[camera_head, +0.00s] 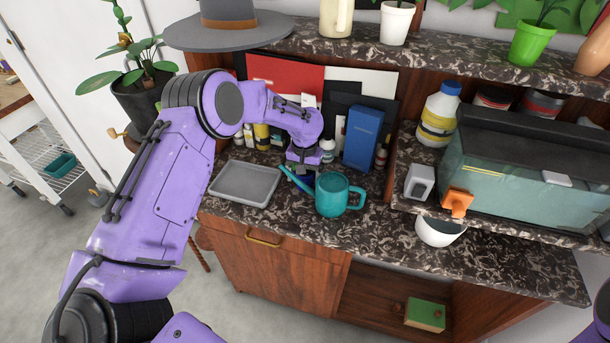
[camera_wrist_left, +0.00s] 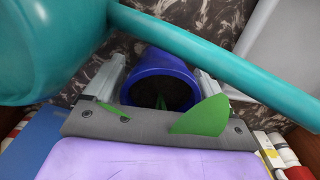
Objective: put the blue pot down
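The blue pot (camera_wrist_left: 158,68) shows in the left wrist view, its dark open mouth facing the camera. Green leaves (camera_wrist_left: 205,117) poke up past the gripper body. My left gripper (camera_head: 302,167) has one finger on each side of the pot and is shut on it. In the head view, the gripper is over the counter behind the teal watering can (camera_head: 332,195); the pot is mostly hidden there by the wrist and the can's spout. I cannot tell whether the pot touches the counter. My right gripper is out of view.
The watering can stands close in front of the left gripper, its spout (camera_wrist_left: 215,58) crossing the wrist view. A grey tray (camera_head: 246,184) lies to the left. A blue box (camera_head: 362,138) and small bottles stand behind. Counter right of the can (camera_head: 385,215) is clear.

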